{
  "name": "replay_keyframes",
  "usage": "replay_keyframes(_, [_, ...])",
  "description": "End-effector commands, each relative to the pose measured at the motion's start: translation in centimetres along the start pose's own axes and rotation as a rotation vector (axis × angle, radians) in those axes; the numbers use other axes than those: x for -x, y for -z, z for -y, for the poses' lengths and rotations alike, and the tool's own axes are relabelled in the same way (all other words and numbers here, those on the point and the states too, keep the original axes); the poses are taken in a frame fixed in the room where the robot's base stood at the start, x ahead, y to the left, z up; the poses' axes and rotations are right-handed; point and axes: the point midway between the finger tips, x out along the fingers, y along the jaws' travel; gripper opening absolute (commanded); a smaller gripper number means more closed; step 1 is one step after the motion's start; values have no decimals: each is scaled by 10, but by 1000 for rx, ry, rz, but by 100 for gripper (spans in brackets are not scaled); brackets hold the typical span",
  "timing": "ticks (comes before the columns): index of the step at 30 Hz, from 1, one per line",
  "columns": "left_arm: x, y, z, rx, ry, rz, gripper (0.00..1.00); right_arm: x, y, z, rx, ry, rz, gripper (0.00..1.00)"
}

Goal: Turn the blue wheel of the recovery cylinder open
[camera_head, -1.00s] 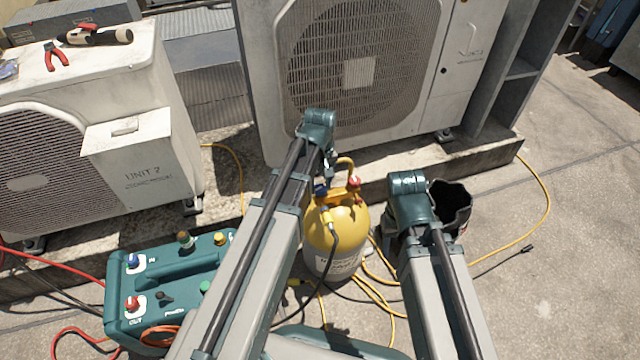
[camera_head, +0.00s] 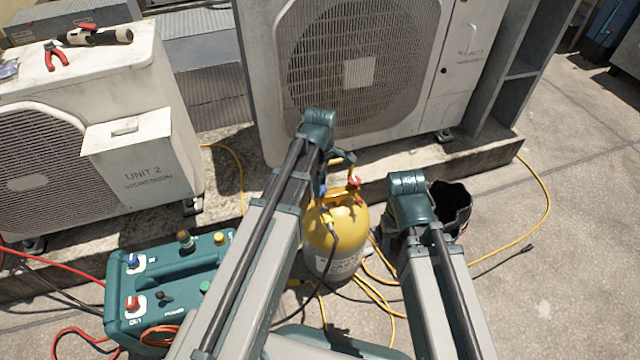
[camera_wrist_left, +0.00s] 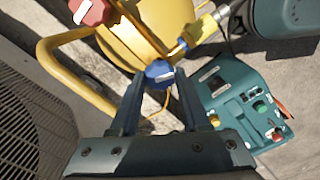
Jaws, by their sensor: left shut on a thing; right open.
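The yellow recovery cylinder (camera_head: 345,222) stands upright on the ground in front of the middle condenser. Its blue wheel (camera_wrist_left: 159,72) shows between my left fingertips in the left wrist view. My left gripper (camera_wrist_left: 157,84) is shut on the blue wheel, one finger at each side. A pale bar marks the wheel's face. In the head view, my left forearm and wrist hide most of this gripper and part of the cylinder top. The cylinder's red wheel (camera_head: 354,182) also shows in the left wrist view (camera_wrist_left: 88,12). My right gripper is hidden below its arm.
A teal recovery machine (camera_head: 190,275) stands left of the cylinder. A dark open bucket (camera_head: 453,205) stands to the right. Yellow hoses (camera_head: 378,292) lie around the cylinder's foot. The condenser (camera_head: 270,90) rises close behind. Bare ground (camera_head: 570,270) lies at the right.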

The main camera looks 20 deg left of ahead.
Motion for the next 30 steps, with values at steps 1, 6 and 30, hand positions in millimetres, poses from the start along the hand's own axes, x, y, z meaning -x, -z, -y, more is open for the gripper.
replay_keyframes(1, [0, 0, 1, 26, 1, 1, 0, 0, 0, 0, 0, 0, 0, 50])
replay_keyframes(6, [0, 0, 1, 104, 2, 1, 0, 0, 0, 0, 0, 0, 0, 50])
replay_keyframes(30, [0, 0, 1, 174, 2, 1, 56, 0, 0, 0, 0, 0, 0, 50])
